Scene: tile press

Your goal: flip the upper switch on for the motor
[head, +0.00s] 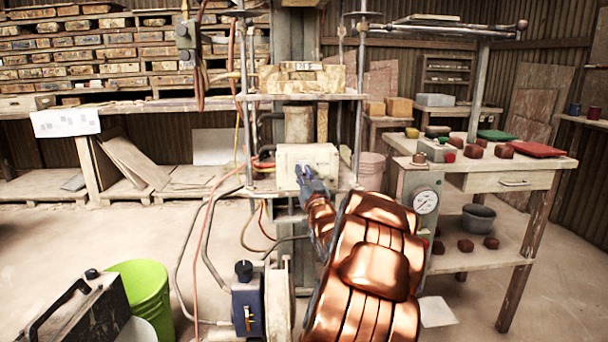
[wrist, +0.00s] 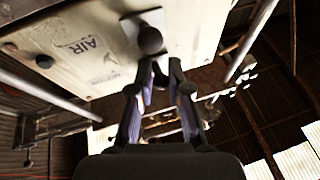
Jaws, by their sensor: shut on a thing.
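The pale switch box (head: 291,158) is mounted on the press frame, in the middle of the head view. In the wrist view its face (wrist: 75,35) bears the word AIR and smaller lettering that I cannot read surely. A switch with a dark round knob (wrist: 150,39) sticks out from that face. My gripper (head: 304,173) is at the front of the box, with its fingers shut on the switch; in the wrist view the fingers (wrist: 161,66) converge right at the knob. The gripper and arm hide part of the box in the head view, and I cannot tell the switch's position.
A pressure gauge (head: 425,200) stands right of my arm. Hoses and a blue motor (head: 246,305) lie below left, near a green bucket (head: 146,292).

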